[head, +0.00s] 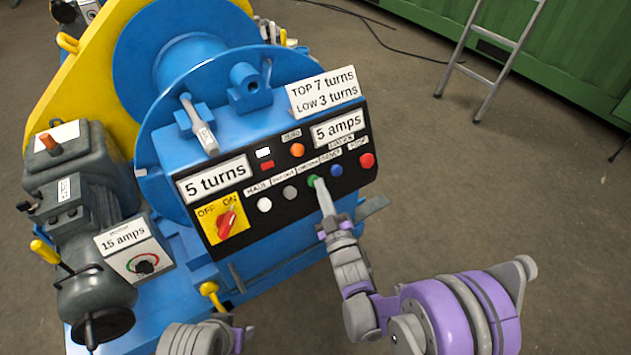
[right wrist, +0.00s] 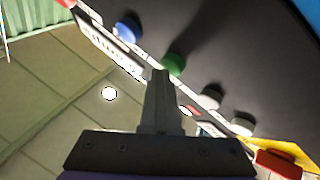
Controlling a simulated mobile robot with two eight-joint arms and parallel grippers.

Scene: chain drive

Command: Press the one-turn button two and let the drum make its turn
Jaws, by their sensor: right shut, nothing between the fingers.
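The black control panel (head: 335,150) on the blue winch has a row of round buttons: white (head: 264,205), grey (head: 290,193), green (head: 314,181), blue (head: 336,170) and red (head: 366,160). Their small labels are too small to read surely. My right gripper (head: 321,187) is shut and empty, its tips at the green button. In the right wrist view its tips (right wrist: 160,75) are just beside the green button (right wrist: 173,64); contact cannot be told. The blue drum (head: 190,65) stands behind the panel. The turns sign (head: 214,180) reads 5 turns.
A red switch (head: 227,221) is at the panel's left. A grey motor (head: 75,165) and 15 amps box (head: 138,255) stand left. The floor right is clear before a ladder (head: 497,60).

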